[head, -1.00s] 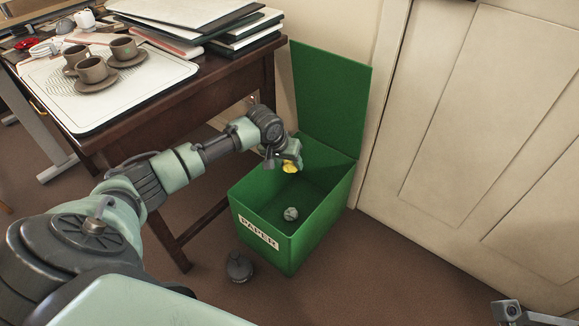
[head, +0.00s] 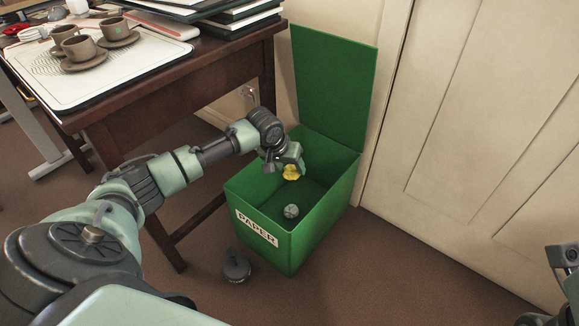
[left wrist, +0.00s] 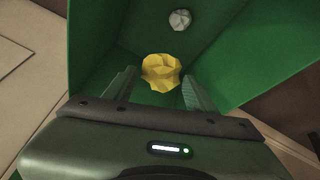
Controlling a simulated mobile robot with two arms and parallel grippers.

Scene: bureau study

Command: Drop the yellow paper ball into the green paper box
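The yellow paper ball (head: 291,172) is inside the upper part of the green paper box (head: 265,256), below my left gripper (head: 289,160). In the left wrist view the ball (left wrist: 161,72) lies just beyond and between the two fingertips, with a narrow gap on the left side. The left gripper (left wrist: 160,86) looks open around it. The ball appears clear of the box floor. The box stands with its lid up and a "PAPER" label on its front. Part of my right arm shows at the right edge; its fingers do not show.
A grey-white paper ball (head: 291,211) lies on the box floor. A dark round object (head: 236,268) sits on the carpet left of the box. The wooden desk (head: 185,92), with cups on a white tray (head: 135,76), is at left. A panelled door (head: 450,130) is at right.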

